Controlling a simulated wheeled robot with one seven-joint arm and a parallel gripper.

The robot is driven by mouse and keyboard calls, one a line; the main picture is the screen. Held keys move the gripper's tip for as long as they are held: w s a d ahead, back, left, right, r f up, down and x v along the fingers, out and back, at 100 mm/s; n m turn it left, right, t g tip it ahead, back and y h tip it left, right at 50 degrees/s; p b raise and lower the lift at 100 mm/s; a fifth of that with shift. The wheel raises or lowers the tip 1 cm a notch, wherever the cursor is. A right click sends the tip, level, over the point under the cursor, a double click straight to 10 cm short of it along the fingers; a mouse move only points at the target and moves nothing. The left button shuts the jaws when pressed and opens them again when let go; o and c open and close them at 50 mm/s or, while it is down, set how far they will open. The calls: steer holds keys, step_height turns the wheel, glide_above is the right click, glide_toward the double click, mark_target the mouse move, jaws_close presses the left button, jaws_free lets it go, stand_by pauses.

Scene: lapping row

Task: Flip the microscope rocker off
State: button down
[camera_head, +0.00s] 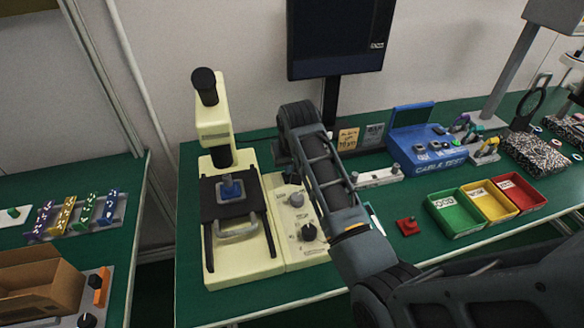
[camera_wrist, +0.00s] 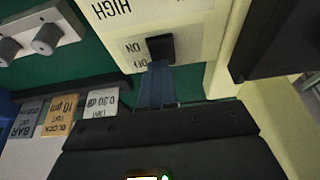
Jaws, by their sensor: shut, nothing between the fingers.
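The cream microscope (camera_head: 212,130) stands on the green bench, with its cream control box (camera_head: 290,220) on its right. In the wrist view the control box panel (camera_wrist: 185,22) shows a black rocker (camera_wrist: 160,46) beside the printed words ON and OFF, which appear upside down. My gripper (camera_wrist: 157,72) is shut and empty, its bluish fingertips right at the rocker's OFF side. I cannot tell whether they touch it or which way the rocker is tipped. In the head view my arm hides most of the gripper and the rocker.
Two knobs (camera_head: 309,232) stand on the control box, near my arm. Label cards (camera_head: 348,139), a white strip with knobs (camera_head: 377,178), a red block (camera_head: 407,226), a blue tester (camera_head: 425,150) and coloured bins (camera_head: 456,213) lie to the right.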

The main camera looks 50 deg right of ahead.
steer(key=shift+s+a+f+p, duration=0.25)
steer(key=shift+s+a+p, duration=0.1)
steer(key=shift+s, duration=0.1)
steer(key=shift+s+a+f+p, duration=0.2)
steer(key=shift+s+p, duration=0.15)
steer(key=shift+s, duration=0.1)
steer(key=shift+r, duration=0.1)
